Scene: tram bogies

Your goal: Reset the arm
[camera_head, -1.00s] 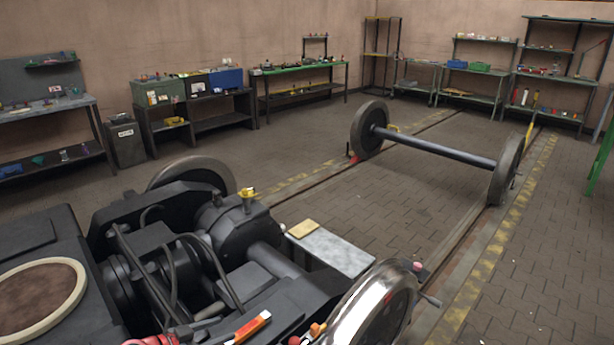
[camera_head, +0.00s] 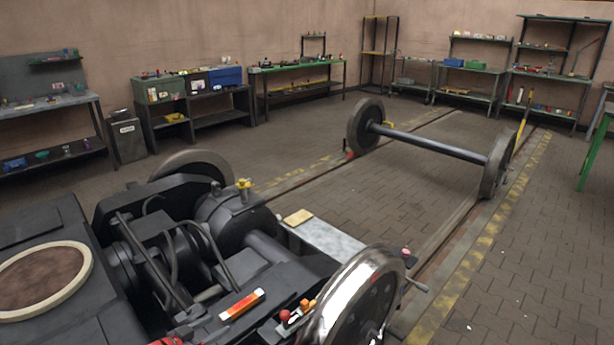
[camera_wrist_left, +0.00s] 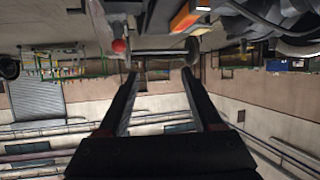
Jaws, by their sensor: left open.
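My left gripper (camera_wrist_left: 160,72) shows in the left wrist view, with its two dark fingers spread apart and nothing between them. That view is upside down, with the bogie parts along the top. A red ball (camera_wrist_left: 118,45) and an orange box (camera_wrist_left: 190,15) are beyond the fingers there, apart from them. In the head view the black bogie (camera_head: 210,225) fills the lower left. The orange and white box (camera_head: 242,304) and a red ball (camera_head: 284,315) lie on its near part. My right gripper is not in view.
A loose wheelset (camera_head: 430,146) stands on the rails ahead. A grey plate (camera_head: 330,240) juts out beside the bogie. Workbenches (camera_head: 300,67) and shelves (camera_head: 565,75) line the walls. A green frame (camera_head: 590,160) stands at the right edge. The paved floor between is clear.

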